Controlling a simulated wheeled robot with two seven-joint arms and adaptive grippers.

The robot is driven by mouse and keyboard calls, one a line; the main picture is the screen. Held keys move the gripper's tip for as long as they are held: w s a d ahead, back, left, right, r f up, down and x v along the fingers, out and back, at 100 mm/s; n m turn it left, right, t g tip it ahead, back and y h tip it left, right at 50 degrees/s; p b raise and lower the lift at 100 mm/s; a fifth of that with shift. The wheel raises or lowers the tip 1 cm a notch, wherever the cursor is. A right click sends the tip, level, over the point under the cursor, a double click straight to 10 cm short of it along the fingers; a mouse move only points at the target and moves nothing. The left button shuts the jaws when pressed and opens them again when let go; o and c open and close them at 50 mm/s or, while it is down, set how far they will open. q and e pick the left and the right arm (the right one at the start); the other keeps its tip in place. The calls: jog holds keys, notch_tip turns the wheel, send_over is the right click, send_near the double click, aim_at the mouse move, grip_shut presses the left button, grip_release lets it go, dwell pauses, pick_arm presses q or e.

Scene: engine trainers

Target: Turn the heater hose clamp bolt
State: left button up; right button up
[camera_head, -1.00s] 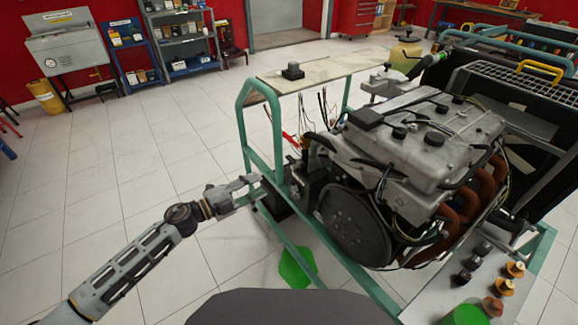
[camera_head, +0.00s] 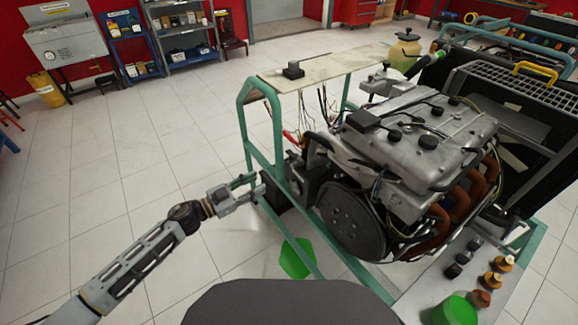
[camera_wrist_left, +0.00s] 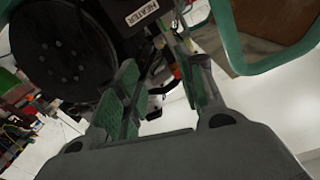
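My left gripper (camera_head: 257,186) reaches in from the left, beside the green engine stand frame (camera_head: 263,140). In the left wrist view the gripper (camera_wrist_left: 160,92) is open, its two green-padded fingers spread apart with nothing held. The black heater box (camera_wrist_left: 128,12) with a white "HEATER" label (camera_wrist_left: 142,12) is beyond the fingertips. Dark hoses and small fittings (camera_wrist_left: 157,98) show in the gap between the fingers. I cannot make out the clamp bolt itself. The engine (camera_head: 420,140) stands right of the gripper. My right gripper is not in view.
The dark round pulley (camera_head: 350,220) is at the engine's front. A green bucket (camera_head: 297,258) is on the floor below the frame. Black and copper-coloured parts (camera_head: 495,280) lie on the stand's tray at right. The floor left of the stand is clear.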

aim_at(292, 165)
pick_arm(q)
jog(key=shift+w+d, duration=0.1)
dwell(0.3)
jog(key=x, duration=1.1)
jog(key=shift+d, duration=0.1)
jog(key=shift+b+x, duration=0.3)
jog(key=shift+x, duration=0.9)
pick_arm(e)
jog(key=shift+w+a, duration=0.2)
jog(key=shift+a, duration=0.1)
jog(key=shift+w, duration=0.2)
pick_arm(q)
grip_shut()
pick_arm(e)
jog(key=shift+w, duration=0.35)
